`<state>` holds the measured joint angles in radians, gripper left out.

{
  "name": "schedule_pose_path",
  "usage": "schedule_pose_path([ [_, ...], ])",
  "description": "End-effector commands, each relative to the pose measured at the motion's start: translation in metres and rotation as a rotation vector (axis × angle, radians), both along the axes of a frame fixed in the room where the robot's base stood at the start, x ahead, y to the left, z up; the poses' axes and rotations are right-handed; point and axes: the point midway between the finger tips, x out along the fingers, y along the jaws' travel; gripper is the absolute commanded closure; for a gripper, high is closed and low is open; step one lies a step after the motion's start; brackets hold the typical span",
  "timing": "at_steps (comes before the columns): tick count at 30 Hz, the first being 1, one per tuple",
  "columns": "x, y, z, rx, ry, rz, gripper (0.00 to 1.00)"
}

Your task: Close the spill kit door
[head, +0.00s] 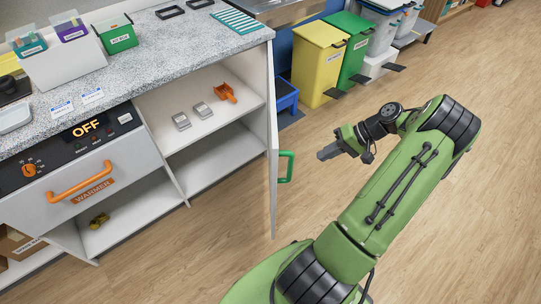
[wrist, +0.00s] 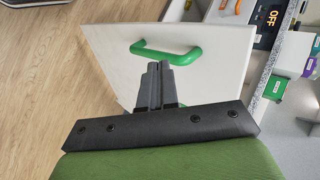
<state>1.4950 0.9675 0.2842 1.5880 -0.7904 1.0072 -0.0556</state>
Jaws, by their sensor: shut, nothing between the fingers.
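The spill kit door (head: 273,190) is a white panel with a green bar handle (head: 286,167). It stands open at the right end of the counter, swung out toward me, seen nearly edge-on in the head view. The open cabinet (head: 215,143) is to its left. In the wrist view the door (wrist: 110,65) fills the middle, with its green handle (wrist: 165,52) just beyond my fingertips. My gripper (head: 326,152) is shut and empty, to the right of the door on the handle side. It also shows in the wrist view (wrist: 157,70); whether it touches the handle I cannot tell.
An orange scoop-like item (head: 225,93) and small grey trays (head: 190,118) lie on the cabinet shelf. A warmer drawer (head: 80,180) is left of it. Yellow (head: 318,62) and green bins stand behind. The wooden floor to the right is clear.

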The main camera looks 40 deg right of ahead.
Motion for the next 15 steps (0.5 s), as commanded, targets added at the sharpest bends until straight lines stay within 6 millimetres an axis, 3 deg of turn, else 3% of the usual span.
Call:
schedule_pose_path([
  [5, 0.006, 0.009, -0.013, 0.004, -0.003, 0.001, 1.00],
  [15, 0.037, 0.054, -0.065, 0.004, -0.001, 0.003, 1.00],
])
